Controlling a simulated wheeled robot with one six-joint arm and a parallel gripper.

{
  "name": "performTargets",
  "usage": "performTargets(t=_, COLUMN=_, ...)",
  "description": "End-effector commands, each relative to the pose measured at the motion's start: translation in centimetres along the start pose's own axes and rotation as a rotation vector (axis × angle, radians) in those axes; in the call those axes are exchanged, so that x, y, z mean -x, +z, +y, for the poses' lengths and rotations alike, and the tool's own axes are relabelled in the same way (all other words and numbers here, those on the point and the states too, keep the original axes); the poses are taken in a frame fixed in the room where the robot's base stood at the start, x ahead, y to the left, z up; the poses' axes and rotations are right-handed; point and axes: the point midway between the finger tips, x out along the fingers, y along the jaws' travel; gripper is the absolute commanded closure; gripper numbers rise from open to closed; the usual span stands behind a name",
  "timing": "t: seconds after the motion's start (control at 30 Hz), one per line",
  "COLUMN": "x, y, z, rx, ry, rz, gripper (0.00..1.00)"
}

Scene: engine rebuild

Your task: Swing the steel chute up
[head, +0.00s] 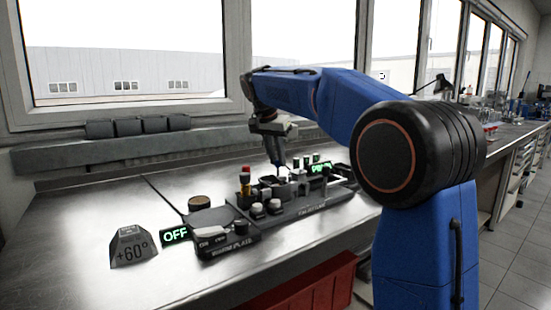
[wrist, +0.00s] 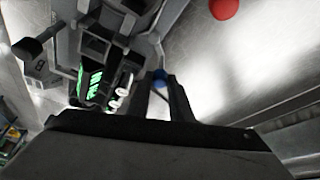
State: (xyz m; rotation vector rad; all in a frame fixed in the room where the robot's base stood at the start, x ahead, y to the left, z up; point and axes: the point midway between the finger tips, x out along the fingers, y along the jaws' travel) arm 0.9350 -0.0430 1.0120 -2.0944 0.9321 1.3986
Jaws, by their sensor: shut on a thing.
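My gripper (head: 279,163) reaches down over the machine on the bench in the head view. In the wrist view its two dark fingers (wrist: 160,82) are closed in on a small blue knob (wrist: 159,74). Whether this knob belongs to the steel chute I cannot tell. A pale metal piece beside the fingertips (wrist: 152,45) may be part of the chute, but its outline is unclear. In the head view the chute is too small and crowded to pick out.
A sign reading OFF (head: 175,235) and a grey +60° block (head: 131,247) stand at the bench's left. A green-lit display (wrist: 92,84) sits close left of my fingers. A red round thing (wrist: 224,9) lies right. A red bin (head: 300,290) is below the front edge.

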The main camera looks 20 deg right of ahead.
Motion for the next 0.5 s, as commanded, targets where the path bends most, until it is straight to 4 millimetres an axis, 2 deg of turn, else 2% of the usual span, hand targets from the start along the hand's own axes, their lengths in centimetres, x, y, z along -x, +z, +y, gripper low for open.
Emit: performTargets(t=0.5, x=-0.06, y=-0.03, z=0.14, rx=-0.039, ry=0.018, rz=-0.001, gripper=1.0)
